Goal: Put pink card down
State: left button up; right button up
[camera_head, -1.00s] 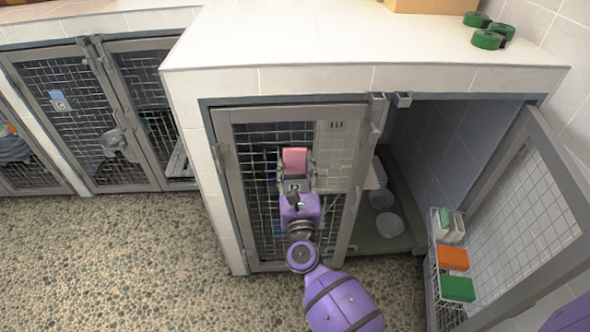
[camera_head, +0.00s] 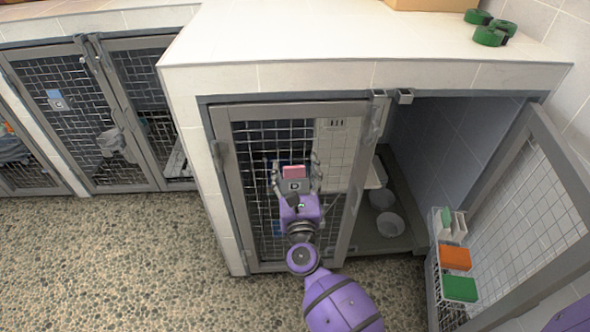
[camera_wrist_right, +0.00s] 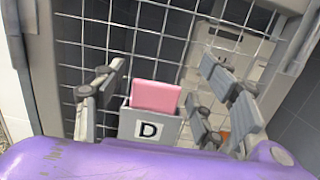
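The pink card (camera_head: 293,172) stands in a grey holder marked D (camera_head: 294,186) on the front of the closed mesh kennel door. In the right wrist view the pink card (camera_wrist_right: 156,95) sticks up out of the holder (camera_wrist_right: 150,125), its lower part hidden inside. My right gripper (camera_head: 294,167) is in front of the door. In the wrist view its fingers (camera_wrist_right: 165,85) are spread wide on both sides of the card and holder, with gaps to the card. My left gripper is not seen.
The kennel on the right is open, with bowls (camera_head: 390,224) inside. Its swung-out door carries a wire basket (camera_head: 436,290) with an orange block (camera_head: 456,258) and a green block (camera_head: 459,288). Green rolls (camera_head: 490,36) lie on the white counter (camera_head: 330,40). Another holder (camera_head: 59,104) hangs on a left kennel door.

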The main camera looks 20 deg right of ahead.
jog(key=shift+r+p, duration=0.95)
jog(key=b+v, duration=0.2)
jog(key=v, duration=1)
jog(key=shift+f, duration=0.3)
